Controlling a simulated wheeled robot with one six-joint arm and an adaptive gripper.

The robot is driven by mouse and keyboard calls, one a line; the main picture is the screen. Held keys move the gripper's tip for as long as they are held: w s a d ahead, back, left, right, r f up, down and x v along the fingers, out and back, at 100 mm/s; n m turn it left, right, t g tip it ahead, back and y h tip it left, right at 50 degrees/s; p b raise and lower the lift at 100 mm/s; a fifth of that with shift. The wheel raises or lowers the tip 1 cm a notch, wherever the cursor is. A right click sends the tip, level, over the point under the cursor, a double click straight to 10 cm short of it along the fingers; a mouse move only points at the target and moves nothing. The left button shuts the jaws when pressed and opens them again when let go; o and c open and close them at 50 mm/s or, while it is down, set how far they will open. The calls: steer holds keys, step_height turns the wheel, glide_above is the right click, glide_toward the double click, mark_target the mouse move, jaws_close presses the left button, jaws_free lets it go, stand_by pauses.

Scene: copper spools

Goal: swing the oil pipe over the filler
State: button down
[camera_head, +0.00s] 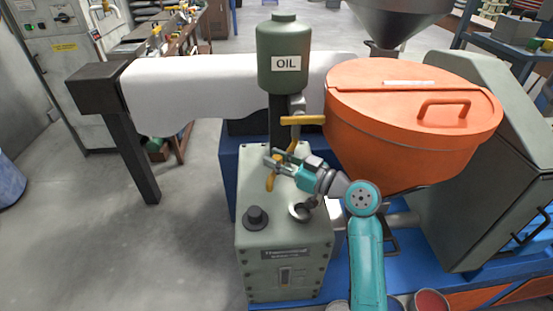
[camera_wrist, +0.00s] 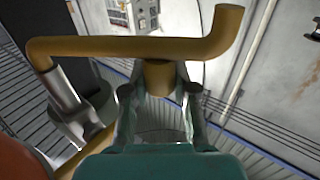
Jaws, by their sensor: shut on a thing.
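The brass-yellow oil pipe (camera_head: 271,181) hangs below the green oil tank (camera_head: 284,60), over the grey-green machine box (camera_head: 285,235). In the wrist view the pipe (camera_wrist: 120,47) runs across from a silver post and bends up at its right end. My gripper (camera_head: 277,159) is shut on the pipe; in the wrist view its fingers (camera_wrist: 160,95) stand either side of a short brass stub below it. On the box top are a black round fitting (camera_head: 255,216) and a silver-rimmed dark fitting (camera_head: 301,211). I cannot tell which is the filler. The pipe's end is apart from both.
A yellow bar (camera_head: 302,120) sticks out under the tank. A large orange lidded drum (camera_head: 410,130) stands close on the right. A white covered beam (camera_head: 190,90) runs behind left.

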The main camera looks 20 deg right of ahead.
steer(key=c, duration=0.9)
jaws_free()
steer(key=v, duration=1.2)
steer(key=shift+f, duration=0.1)
steer(key=shift+c, duration=0.2)
